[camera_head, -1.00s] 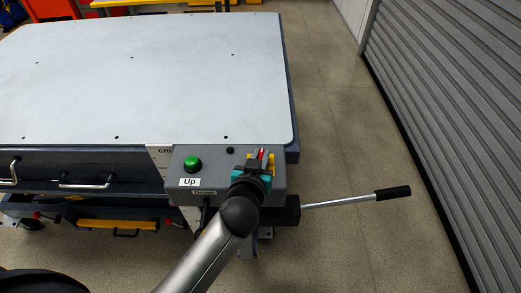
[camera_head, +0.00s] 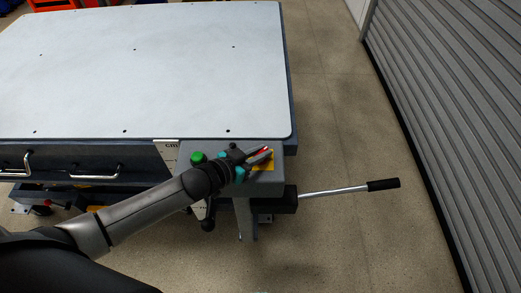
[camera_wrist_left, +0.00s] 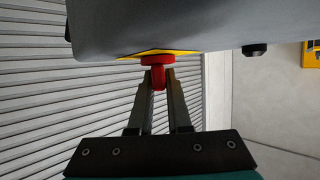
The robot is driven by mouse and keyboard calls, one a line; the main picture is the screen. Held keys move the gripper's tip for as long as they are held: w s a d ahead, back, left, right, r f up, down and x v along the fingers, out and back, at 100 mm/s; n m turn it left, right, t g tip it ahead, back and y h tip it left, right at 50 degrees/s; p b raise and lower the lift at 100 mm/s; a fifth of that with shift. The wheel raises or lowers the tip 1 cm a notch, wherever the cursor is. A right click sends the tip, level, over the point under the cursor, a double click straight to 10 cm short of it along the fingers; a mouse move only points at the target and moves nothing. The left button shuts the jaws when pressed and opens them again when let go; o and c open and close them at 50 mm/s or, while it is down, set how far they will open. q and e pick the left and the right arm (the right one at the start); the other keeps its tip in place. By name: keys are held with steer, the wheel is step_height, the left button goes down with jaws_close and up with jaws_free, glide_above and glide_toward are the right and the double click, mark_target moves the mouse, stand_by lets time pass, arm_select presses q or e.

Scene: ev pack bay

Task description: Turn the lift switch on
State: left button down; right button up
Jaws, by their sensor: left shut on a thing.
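The lift switch is a red knob (camera_head: 265,150) on a yellow plate (camera_head: 264,164), on the grey control box (camera_head: 277,150) at the table's front right corner. In the left wrist view, the red knob (camera_wrist_left: 157,60) hangs between my fingertips, with the yellow plate (camera_wrist_left: 187,52) behind it. My left gripper (camera_head: 259,156) is shut on the knob; it also shows in the left wrist view (camera_wrist_left: 159,80). The fingers hide much of the knob in the head view, so I cannot tell its on or off position. My right gripper is not in view.
A green button (camera_head: 198,157) stands on the same box, left of the switch, beside my wrist. A lever with a black grip (camera_head: 383,184) sticks out to the right below the box. The white tabletop (camera_head: 150,75) is clear. A grey shutter (camera_head: 455,100) stands at right.

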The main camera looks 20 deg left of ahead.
arm_select(q)
steer(key=shift+w+r, duration=0.1)
stand_by(0.3)
steer(key=c, duration=0.9)
jaws_free()
steer(key=shift+o, duration=0.2)
steer(key=p+v, duration=0.1)
steer(key=v, duration=1.4)
